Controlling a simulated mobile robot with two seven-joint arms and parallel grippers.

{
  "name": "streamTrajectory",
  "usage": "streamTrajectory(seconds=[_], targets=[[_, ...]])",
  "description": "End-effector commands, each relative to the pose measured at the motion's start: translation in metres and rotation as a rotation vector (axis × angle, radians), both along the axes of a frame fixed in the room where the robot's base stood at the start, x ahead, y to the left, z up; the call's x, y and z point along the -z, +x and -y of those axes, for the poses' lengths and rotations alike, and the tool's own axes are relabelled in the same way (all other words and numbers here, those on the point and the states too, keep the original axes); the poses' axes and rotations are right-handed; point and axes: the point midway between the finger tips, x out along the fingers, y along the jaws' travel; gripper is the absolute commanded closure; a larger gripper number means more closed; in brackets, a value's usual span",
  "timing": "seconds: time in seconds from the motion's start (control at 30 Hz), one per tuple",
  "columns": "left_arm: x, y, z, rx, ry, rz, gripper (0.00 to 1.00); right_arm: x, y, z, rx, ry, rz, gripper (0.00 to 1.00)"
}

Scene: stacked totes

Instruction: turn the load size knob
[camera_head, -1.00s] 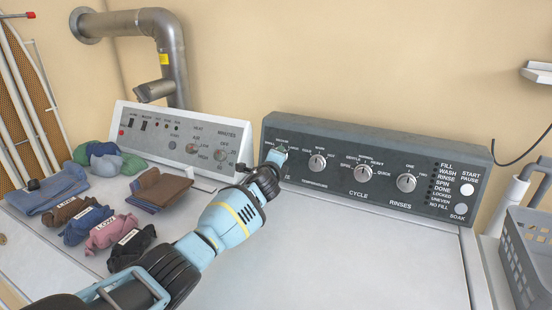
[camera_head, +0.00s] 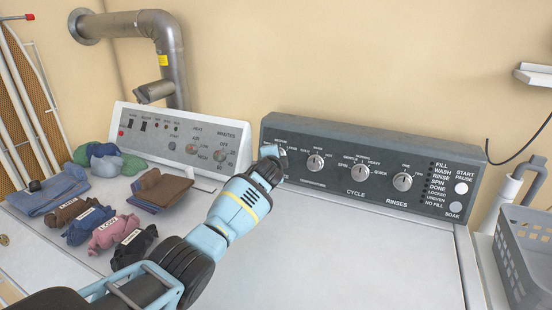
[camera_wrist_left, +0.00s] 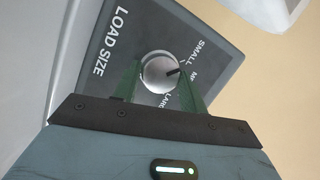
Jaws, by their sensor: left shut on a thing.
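The load size knob (camera_wrist_left: 158,74) is a round silver knob on the dark washer panel (camera_wrist_left: 112,62). In the left wrist view it sits between the two green fingers of my left gripper (camera_wrist_left: 160,82), which is shut on it. The knob's dark pointer mark points toward the partly hidden label beginning with M, between SMALL and LARGE. In the head view my left gripper (camera_head: 277,154) is at the left end of the panel, and the wrist hides part of the knob and its lettering. My right gripper is not in view.
Three more knobs (camera_head: 316,162) line the panel to the right, then indicator labels and two round buttons (camera_head: 461,188). A dryer panel (camera_head: 180,140) stands left, with folded and rolled clothes (camera_head: 117,230) before it. A grey basket (camera_head: 522,255) is at right. The washer lid (camera_head: 350,255) is clear.

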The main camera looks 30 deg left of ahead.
Motion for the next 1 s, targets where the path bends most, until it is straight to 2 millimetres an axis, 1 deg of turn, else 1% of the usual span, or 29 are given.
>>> streamTrajectory(seconds=[0.37,0.4,0.57,0.83,1.0], targets=[[-0.0002,0.0001,0.0002,-0.003,-0.011,0.002,0.81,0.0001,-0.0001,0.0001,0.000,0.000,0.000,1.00],[-0.0003,0.0001,0.0002,-0.003,-0.011,0.002,0.56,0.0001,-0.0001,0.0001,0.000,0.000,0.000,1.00],[-0.0002,0.0001,0.0001,-0.002,-0.010,0.001,0.36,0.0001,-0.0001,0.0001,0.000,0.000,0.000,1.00],[-0.0003,-0.0002,0.0000,-0.002,-0.008,0.002,0.36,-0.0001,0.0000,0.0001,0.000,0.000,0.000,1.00],[-0.0045,-0.0063,0.0020,-0.002,-0.007,0.002,0.36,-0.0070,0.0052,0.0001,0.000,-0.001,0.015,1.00]])
